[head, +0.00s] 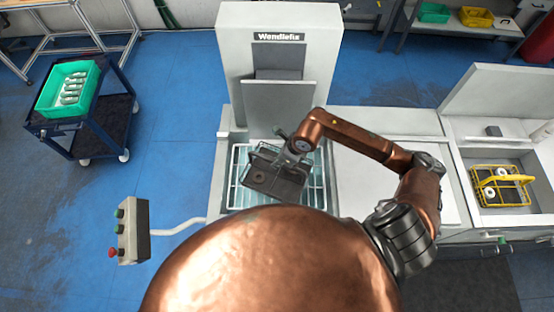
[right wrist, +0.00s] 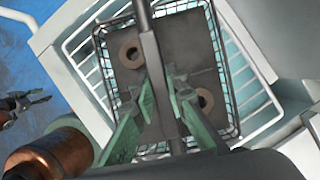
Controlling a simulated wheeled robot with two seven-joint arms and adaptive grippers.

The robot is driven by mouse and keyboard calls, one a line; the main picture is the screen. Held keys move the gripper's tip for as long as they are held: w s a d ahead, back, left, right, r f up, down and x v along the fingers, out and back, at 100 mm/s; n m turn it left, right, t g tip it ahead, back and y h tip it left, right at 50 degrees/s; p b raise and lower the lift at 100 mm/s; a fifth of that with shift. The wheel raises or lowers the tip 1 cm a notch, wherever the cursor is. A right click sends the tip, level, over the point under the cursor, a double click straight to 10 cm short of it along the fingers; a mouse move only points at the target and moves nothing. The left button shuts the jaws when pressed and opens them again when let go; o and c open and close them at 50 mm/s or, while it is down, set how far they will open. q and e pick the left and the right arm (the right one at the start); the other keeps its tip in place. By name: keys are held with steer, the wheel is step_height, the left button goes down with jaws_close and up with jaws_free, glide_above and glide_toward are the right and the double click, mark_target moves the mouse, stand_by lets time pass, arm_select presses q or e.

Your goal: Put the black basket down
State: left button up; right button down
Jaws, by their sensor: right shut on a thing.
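The black basket (head: 272,181) is a dark wire basket with a flat dark floor and a raised handle. In the right wrist view, the basket (right wrist: 183,45) holds two brown rings (right wrist: 131,54). My right gripper (head: 292,150) is shut on the handle; its green-grey fingers (right wrist: 160,88) press on the handle bar in the right wrist view. The basket is over the white wire rack (head: 236,188) of the machine; whether it touches the rack is unclear. My left gripper (right wrist: 38,100) shows small at the left edge of the right wrist view, its jaw gap unclear.
The tall white machine (head: 230,60) stands behind the rack. A white counter (head: 385,180) lies right of it, then a sink with a yellow basket (head: 500,197). A button box (head: 133,232) stands at the front left. A blue cart (head: 100,120) carries a green crate (head: 52,98).

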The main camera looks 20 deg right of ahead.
steer(key=shift+w+d+f, duration=0.2)
steer(key=shift+w+d, duration=0.05)
steer(key=c, duration=2)
jaws_free()
steer(key=shift+f, duration=0.1)
steer(key=shift+c, duration=0.2)
steer(key=shift+o, duration=0.5)
steer(key=shift+s, duration=0.15)
steer(key=shift+a, duration=0.1)
steer(key=shift+r, duration=0.2)
steer(key=b+v, duration=0.3)
steer(key=v, duration=0.8)
arm_select(q)
steer(key=d+f, duration=0.2)
steer(key=f, duration=0.1)
steer(key=shift+w+d, duration=0.15)
steer(key=shift+w, duration=0.25)
arm_select(e)
steer(key=shift+r, duration=0.4)
